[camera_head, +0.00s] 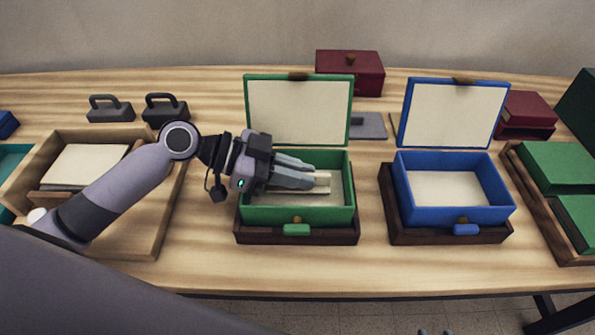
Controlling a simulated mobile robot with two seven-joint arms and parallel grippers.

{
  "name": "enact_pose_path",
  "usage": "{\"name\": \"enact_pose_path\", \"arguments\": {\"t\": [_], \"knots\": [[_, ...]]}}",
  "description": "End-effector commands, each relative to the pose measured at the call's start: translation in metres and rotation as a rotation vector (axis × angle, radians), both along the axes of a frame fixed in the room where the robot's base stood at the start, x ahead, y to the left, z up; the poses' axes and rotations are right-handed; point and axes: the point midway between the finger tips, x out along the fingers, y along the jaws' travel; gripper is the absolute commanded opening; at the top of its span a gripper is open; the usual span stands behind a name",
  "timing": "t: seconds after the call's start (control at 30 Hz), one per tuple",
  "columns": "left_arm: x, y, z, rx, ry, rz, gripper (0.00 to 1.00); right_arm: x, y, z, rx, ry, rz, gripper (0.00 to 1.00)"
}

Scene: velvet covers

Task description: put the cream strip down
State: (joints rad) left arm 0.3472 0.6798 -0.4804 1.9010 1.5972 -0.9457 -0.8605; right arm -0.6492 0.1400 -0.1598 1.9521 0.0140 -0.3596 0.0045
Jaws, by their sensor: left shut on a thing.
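My left gripper (322,183) reaches in from the left over the open green box (290,215). Its fingers point right and are shut on the cream strip (323,176), a small pale piece showing at the fingertips. The strip is inside the outline of the green box, near its right half. I cannot tell whether it touches the box floor. The green box has a cream lining and its lid (298,110) stands open at the back. My right gripper may be the small dark tips at the bottom edge (434,332), too cut off to read.
An open blue box (455,215) stands to the right. A wooden tray (125,235) with cream pieces lies left, under my arm. Two dark handled weights (110,110) and dark red boxes (350,75) stand behind. A tray of green boxes (560,165) is far right.

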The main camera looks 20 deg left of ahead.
Motion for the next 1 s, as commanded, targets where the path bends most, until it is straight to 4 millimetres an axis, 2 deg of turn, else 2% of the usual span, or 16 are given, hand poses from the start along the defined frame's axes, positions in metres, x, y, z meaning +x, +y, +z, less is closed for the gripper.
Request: {"name": "enact_pose_path", "arguments": {"t": [0.17, 0.2, 0.27, 0.57, 0.8, 0.87, 1.0], "knots": [[0.000, 0.000, -0.002, -0.001, -0.001, 0.000, 0.00, 0.001, 0.001, -0.001, 0.003, -0.002, 0.000, 0.43], [0.000, 0.000, -0.002, -0.001, -0.001, 0.000, 0.24, 0.001, 0.001, 0.000, 0.004, -0.003, 0.000, 0.43], [0.000, 0.000, -0.002, -0.001, 0.000, 0.000, 0.40, 0.002, 0.001, 0.001, 0.004, -0.005, 0.000, 0.43], [0.000, 0.000, -0.001, 0.000, 0.000, 0.000, 0.40, 0.002, 0.002, 0.003, 0.004, -0.007, 0.002, 0.43], [0.000, 0.000, 0.016, 0.000, 0.000, 0.000, 0.40, 0.000, 0.001, 0.017, -0.001, -0.002, 0.003, 0.43], [-0.003, 0.015, 0.012, 0.004, 0.001, 0.004, 0.40, 0.000, 0.001, 0.007, -0.002, -0.004, 0.003, 0.43], [-0.012, 0.045, 0.025, 0.005, 0.001, 0.004, 0.40, -0.001, 0.000, -0.003, -0.004, 0.003, 0.002, 0.43]]}}
